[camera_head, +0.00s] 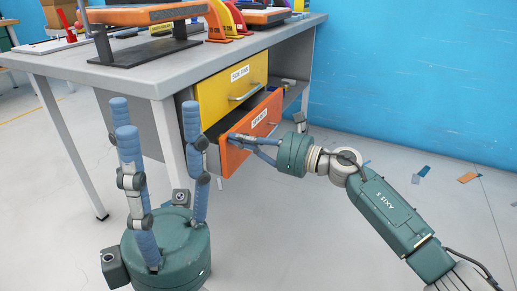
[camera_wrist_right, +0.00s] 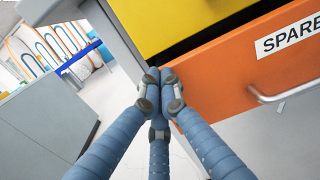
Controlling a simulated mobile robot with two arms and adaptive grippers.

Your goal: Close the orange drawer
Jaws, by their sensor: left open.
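The orange drawer (camera_head: 250,132) sits under the workbench, below a yellow drawer. It is partly pulled out, with a dark gap above its front. Its front, with a white label and a metal handle (camera_wrist_right: 285,93), also shows in the right wrist view (camera_wrist_right: 225,80). My right gripper (camera_head: 232,138) is at the left part of the drawer front. In the right wrist view its blue fingertips (camera_wrist_right: 160,82) are together at the front's left edge; I cannot tell whether they touch it. My left gripper (camera_head: 153,115) is open and empty, fingers up, left of the drawer.
The yellow drawer (camera_head: 230,92) looks nearly shut. The grey workbench (camera_head: 190,62) carries an orange-topped stand (camera_head: 145,15) and several coloured arches. A bench leg (camera_head: 168,140) stands behind my left gripper. Small scraps lie on the open floor at right, before a blue wall (camera_head: 420,70).

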